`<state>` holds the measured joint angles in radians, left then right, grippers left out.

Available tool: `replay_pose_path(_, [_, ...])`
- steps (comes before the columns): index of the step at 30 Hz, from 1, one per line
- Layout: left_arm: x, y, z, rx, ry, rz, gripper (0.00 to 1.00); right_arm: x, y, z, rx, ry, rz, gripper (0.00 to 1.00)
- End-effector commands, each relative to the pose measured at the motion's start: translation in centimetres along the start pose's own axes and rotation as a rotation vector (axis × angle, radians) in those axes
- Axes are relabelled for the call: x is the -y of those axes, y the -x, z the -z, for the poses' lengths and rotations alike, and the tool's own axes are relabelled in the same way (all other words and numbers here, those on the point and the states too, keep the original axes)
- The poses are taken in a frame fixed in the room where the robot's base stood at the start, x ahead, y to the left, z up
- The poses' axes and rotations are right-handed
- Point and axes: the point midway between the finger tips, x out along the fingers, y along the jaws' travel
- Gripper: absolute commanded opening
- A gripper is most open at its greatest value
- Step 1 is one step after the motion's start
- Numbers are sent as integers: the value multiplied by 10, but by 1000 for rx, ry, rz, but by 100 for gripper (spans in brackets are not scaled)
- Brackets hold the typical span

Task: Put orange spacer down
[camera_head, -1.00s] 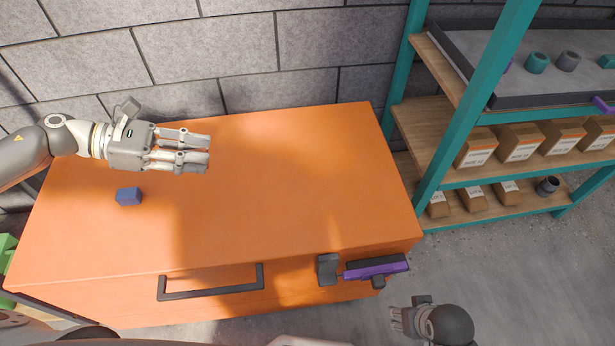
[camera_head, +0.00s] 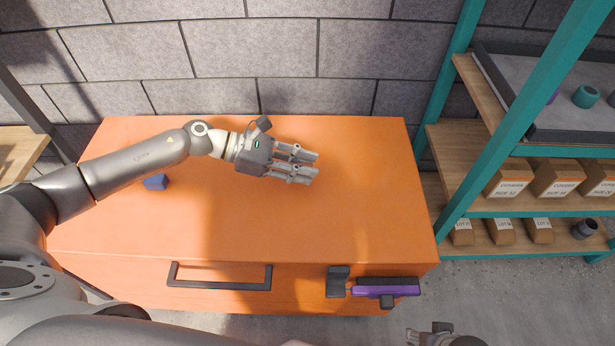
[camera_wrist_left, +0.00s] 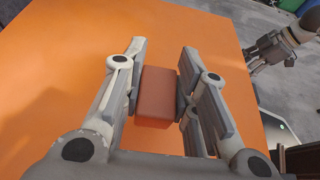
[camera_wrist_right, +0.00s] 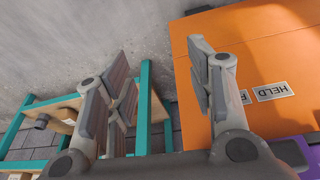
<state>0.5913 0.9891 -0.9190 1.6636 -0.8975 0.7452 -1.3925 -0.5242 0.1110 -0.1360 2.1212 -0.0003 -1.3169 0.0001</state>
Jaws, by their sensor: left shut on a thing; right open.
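The orange spacer (camera_wrist_left: 156,97) is a small reddish-orange block between the fingers of my left gripper (camera_wrist_left: 158,95) in the left wrist view. The left gripper is shut on it. In the head view my left gripper (camera_head: 300,167) is over the back middle of the orange cabinet top (camera_head: 370,210), and its fingers hide the spacer. I cannot tell whether the spacer touches the top. My right gripper (camera_wrist_right: 160,90) is open and empty in the right wrist view, beside the cabinet. In the head view it is mostly cut off at the bottom edge.
A blue block (camera_head: 156,182) lies on the cabinet top at the left. A black handle (camera_head: 220,284) and a purple-and-black latch (camera_head: 385,291) are on the front. A teal shelf (camera_head: 450,190) with cardboard boxes (camera_head: 555,181) stands right. The cabinet top's right half is clear.

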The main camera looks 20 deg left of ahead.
Motion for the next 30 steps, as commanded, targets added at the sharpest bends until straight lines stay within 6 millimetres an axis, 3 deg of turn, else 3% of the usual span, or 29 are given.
replay_pose_path(6, [-3, -19, 14, -1, 1, 1, 6, -1, 4, 0, 2, -1, -1, 49])
replay_pose_path(12, [-3, -27, 36, -1, 1, -1, 6, -2, 27, 3, -10, -1, -4, 49])
replay_pose_path(30, [-2, -28, 39, 0, 0, 0, 6, -2, 36, 5, -17, -2, -4, 49])
